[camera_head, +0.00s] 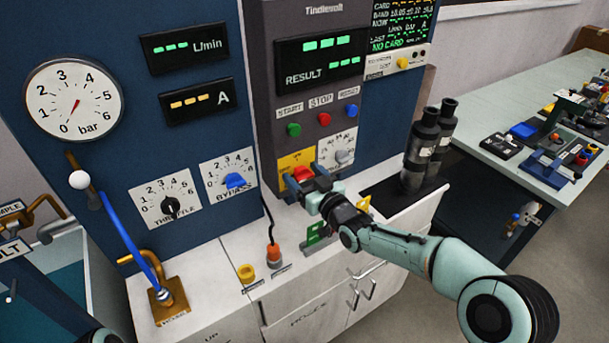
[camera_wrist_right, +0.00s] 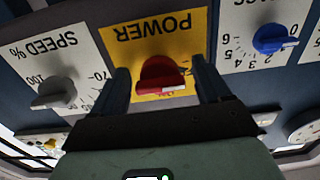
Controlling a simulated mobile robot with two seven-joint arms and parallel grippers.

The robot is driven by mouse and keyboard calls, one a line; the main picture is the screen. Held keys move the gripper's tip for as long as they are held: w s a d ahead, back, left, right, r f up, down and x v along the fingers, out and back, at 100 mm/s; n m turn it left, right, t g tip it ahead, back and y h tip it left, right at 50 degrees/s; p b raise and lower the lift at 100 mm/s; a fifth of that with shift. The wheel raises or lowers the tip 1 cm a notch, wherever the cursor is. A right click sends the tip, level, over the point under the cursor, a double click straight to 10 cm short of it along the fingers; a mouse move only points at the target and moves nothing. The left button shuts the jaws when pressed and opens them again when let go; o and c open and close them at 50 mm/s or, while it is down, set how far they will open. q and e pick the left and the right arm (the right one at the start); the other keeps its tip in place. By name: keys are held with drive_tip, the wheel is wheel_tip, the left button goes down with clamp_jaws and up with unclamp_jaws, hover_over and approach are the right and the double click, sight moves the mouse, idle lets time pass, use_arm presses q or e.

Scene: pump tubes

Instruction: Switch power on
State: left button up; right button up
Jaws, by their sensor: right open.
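The red POWER knob (camera_head: 302,173) sits on a yellow plate (camera_head: 290,160) on the bench's front panel, left of the grey SPEED knob. The wrist view shows the red knob (camera_wrist_right: 162,76) close up on its yellow plate (camera_wrist_right: 122,38), printed upside down to me, with a pale mark near its right end. My right gripper (camera_head: 306,184) is open in front of the panel. In the wrist view its fingers (camera_wrist_right: 165,88) stand on either side of the red knob, with a gap showing on both sides. Contact cannot be told. My left gripper is not in view.
The grey SPEED knob (camera_wrist_right: 55,92) and blue BYPASS knob (camera_wrist_right: 268,40) flank the plate. Green, red and blue buttons (camera_head: 324,119) sit above it. Black cylinders (camera_head: 424,150) stand on the right of the white counter. A dark cable hangs left of my gripper.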

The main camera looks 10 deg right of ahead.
drive_tip(key=c, duration=1.1)
drive_tip(key=shift+o, duration=0.2)
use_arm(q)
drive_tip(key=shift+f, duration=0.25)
use_arm(e)
drive_tip(key=shift+f+m, duration=0.1)
drive_tip(key=shift+m, duration=0.2)
drive_tip(key=shift+m+b, duration=0.7)
drive_tip(key=shift+m, duration=0.3)
drive_tip(key=m+b, duration=0.1)
drive_tip(key=m, duration=0.3)
drive_tip(key=shift+f, duration=0.1)
drive_tip(key=m+b, duration=0.1)
drive_tip(key=m, duration=0.4)
drive_tip(key=shift+m, duration=0.4)
use_arm(q)
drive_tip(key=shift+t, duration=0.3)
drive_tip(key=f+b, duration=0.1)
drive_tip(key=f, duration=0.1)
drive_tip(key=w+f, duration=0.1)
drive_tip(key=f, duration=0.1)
drive_tip(key=shift+b, duration=0.4)
use_arm(e)
drive_tip(key=m, duration=0.5)
drive_tip(key=shift+m, duration=0.4)
